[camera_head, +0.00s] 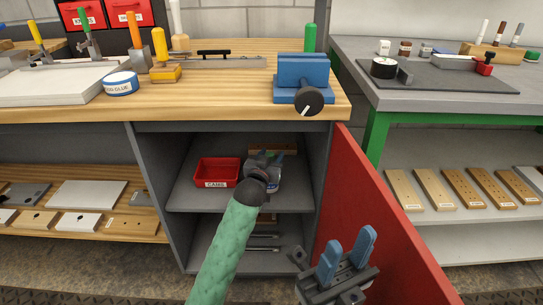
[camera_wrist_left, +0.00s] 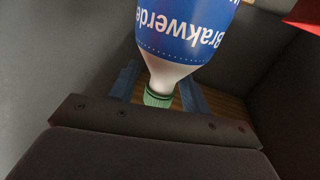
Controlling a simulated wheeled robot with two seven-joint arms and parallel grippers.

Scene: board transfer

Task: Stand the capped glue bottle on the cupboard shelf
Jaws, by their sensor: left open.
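The glue bottle has a blue label, a pale neck and a green cap (camera_wrist_left: 158,98). In the left wrist view the bottle (camera_wrist_left: 185,35) appears upside down. In the head view a small part of the bottle (camera_head: 274,185) shows on the cupboard's upper shelf (camera_head: 225,198), mostly hidden by my left gripper. My left gripper (camera_head: 272,160) reaches inside the cupboard, its blue fingers open on either side of the neck and cap. Whether they touch is unclear. My right gripper (camera_head: 350,243) is open and empty in front of the cupboard.
A red bin (camera_head: 217,172) labelled CAMS stands left on the same shelf. The red cupboard door (camera_head: 375,215) is swung open on the right, beside my right gripper. The benchtop (camera_head: 225,100) overhangs above, with a blue vise (camera_head: 303,75). Metal pieces lie on the lower shelf.

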